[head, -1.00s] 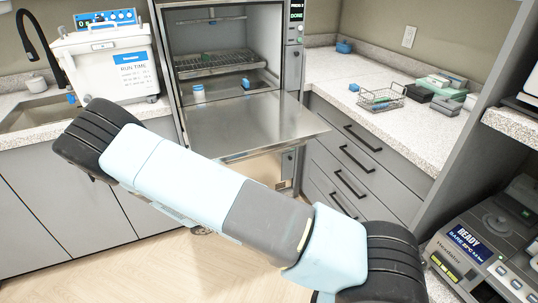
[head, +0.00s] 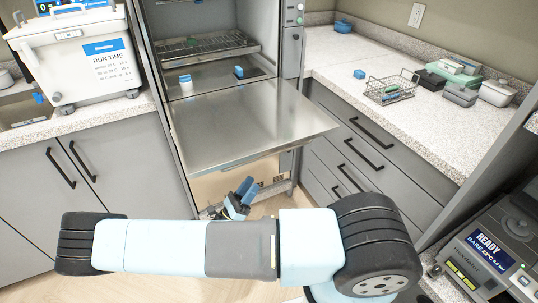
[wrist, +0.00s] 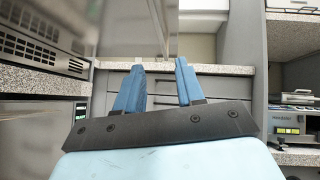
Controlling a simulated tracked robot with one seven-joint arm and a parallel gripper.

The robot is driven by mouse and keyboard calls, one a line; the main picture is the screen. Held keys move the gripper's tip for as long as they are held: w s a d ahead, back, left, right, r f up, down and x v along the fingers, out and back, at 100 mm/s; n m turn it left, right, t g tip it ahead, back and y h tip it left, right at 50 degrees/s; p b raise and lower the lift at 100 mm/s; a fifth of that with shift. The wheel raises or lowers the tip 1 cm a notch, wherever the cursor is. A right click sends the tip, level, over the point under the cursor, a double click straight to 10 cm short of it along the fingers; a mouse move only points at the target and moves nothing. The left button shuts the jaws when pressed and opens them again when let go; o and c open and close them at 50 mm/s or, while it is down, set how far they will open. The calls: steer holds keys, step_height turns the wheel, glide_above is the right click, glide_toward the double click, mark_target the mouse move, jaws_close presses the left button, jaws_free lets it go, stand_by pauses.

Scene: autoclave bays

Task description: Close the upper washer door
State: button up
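The upper washer door (head: 250,128) is a flat steel panel. In the head view it is folded down open, about level, sticking out from the washer's open chamber (head: 208,22). My gripper (head: 246,187) is just below the door's front edge, with its blue fingers pointing up. In the wrist view the two blue fingers of my gripper (wrist: 158,80) stand apart with nothing between them. A blurred steel panel fills the upper left of the wrist view; I cannot tell for sure which face it is. Contact with the door is not visible.
A wire rack (head: 205,50) is inside the chamber; a white-and-blue cup (head: 186,84) and a blue block (head: 239,72) sit near its mouth. Drawers (head: 352,150) stand close right of the door. A wire basket (head: 391,87) is on the right counter.

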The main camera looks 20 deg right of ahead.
steer(key=x, duration=1.2)
steer(key=shift+r, duration=0.25)
jaws_close()
